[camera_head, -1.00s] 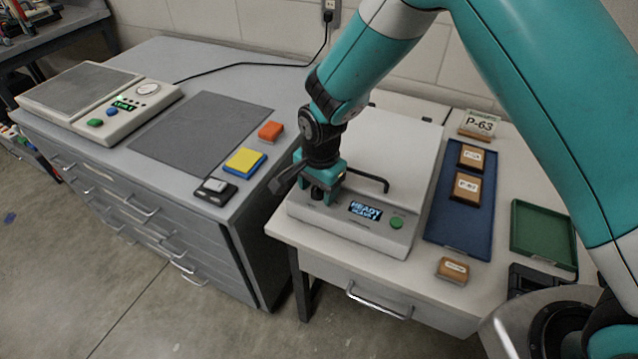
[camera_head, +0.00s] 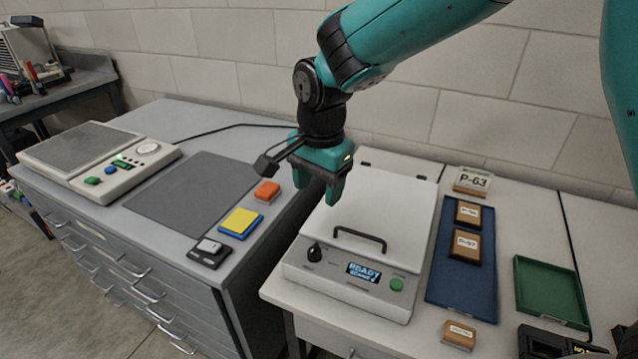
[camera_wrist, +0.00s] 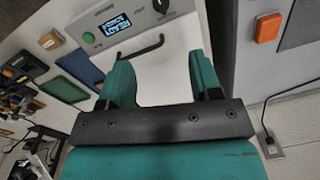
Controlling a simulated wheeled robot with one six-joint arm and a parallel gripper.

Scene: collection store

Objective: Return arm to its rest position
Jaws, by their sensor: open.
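My gripper (camera_head: 334,190) is teal with dark parts and hangs from my raised arm, above the left back part of a white lidded device (camera_head: 385,215). Its jaws are open with nothing between them. The device's lid is shut, with a black bar handle (camera_head: 359,240). Its front panel has a black knob, a lit display (camera_head: 363,273) reading READY and a green button (camera_head: 396,285). In the wrist view the two fingers (camera_wrist: 160,75) are apart, with the handle beyond them.
A blue tray (camera_head: 478,290) holds two labelled brown blocks, beside a P-63 sign (camera_head: 473,181). A green tray (camera_head: 550,290) is at right. A loose brown block (camera_head: 459,335) lies in front. Orange (camera_head: 267,191) and yellow (camera_head: 240,222) blocks sit on the grey cabinet.

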